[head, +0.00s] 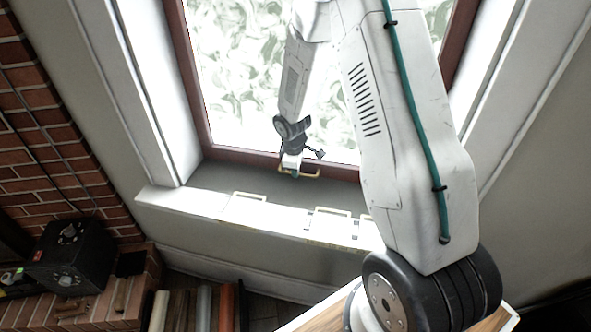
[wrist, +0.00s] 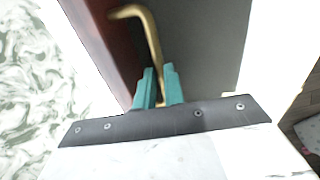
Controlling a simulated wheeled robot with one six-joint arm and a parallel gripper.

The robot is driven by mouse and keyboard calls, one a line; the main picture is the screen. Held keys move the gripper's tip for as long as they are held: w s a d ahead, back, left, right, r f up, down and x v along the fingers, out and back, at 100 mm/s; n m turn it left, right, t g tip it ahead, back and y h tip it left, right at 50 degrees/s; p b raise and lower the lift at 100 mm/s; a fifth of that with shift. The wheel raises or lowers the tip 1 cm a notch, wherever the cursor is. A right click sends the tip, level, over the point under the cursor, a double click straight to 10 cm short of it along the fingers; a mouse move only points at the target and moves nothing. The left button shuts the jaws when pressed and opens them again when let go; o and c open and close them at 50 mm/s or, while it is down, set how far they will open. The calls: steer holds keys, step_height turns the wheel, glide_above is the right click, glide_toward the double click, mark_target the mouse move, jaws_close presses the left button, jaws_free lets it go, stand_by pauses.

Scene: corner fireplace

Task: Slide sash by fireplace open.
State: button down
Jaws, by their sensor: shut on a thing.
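The sash (head: 345,172) is a dark red-brown framed window with swirled, frosted glass. Its lower rail runs just above the grey sill. A brass bar handle (head: 312,174) is on this lower rail, and my gripper (head: 291,173) is at its left part. In the wrist view the handle (wrist: 151,38) bends away from between the teal fingers of my gripper (wrist: 159,90). The fingers are closed around the near end of the bar. The red-brown rail (wrist: 105,45) is left of it. My arm hides part of the glass and the right part of the lower rail.
The window sill (head: 225,178) has a bright white front edge with pale rectangular outlines. A brick fireplace (head: 40,150) stands at the left, with a black box (head: 72,252) on its ledge. Several coloured upright items (head: 203,305) stand below. White trim flanks the window.

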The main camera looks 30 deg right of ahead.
step_height(320, 180, up, 27)
steer(key=shift+f, duration=0.1)
stand_by(0.4)
steer(key=c, duration=1.5)
jaws_free()
step_height(320, 180, up, 8)
steer(key=s+a, duration=0.1)
steer(key=shift+f, duration=0.2)
